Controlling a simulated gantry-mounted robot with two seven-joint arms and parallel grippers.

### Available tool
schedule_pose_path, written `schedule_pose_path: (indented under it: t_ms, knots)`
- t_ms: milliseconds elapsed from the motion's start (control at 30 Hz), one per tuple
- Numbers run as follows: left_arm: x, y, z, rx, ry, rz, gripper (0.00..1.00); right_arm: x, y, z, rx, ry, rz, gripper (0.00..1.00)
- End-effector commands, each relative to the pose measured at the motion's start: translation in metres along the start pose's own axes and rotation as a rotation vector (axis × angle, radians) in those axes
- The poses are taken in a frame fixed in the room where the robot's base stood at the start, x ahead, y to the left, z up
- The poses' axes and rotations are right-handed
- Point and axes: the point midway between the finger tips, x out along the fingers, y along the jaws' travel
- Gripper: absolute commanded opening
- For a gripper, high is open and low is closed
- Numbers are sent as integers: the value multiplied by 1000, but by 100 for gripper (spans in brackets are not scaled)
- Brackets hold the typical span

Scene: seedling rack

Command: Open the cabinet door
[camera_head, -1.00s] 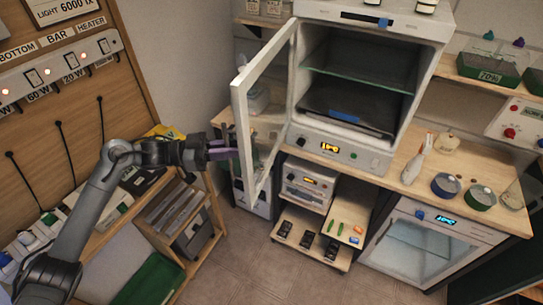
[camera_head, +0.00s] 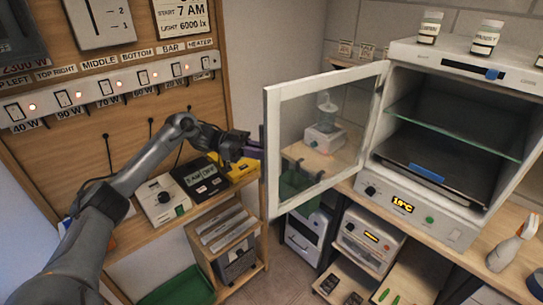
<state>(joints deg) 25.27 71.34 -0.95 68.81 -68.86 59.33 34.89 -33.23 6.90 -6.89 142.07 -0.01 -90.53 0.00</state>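The white cabinet (camera_head: 452,55) stands on the wooden bench at the right. Its glass door, with a white frame (camera_head: 273,190), is swung wide open to the left, and the interior with a glass shelf (camera_head: 455,128) shows. My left gripper (camera_head: 254,149), with purple fingers, is at the outer free edge of the door, about halfway up. The fingertips are close to or touching that edge; their gap is hidden, so I cannot tell whether they hold it. My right gripper is not in view.
A switch panel (camera_head: 120,78) is on the wooden wall at the left. A low shelf with a timer box (camera_head: 200,178) and a yellow box (camera_head: 240,170) lies under my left arm. A flask device (camera_head: 325,138) shows through the door glass. A spray bottle (camera_head: 508,250) stands at the right.

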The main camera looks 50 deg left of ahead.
Motion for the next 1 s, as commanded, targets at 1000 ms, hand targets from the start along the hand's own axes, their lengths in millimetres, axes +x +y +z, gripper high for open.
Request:
schedule_pose_path:
  t_ms: [1000]
  knots:
    - [-34, 0, 3, 0, -5, -2, 32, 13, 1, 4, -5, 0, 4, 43]
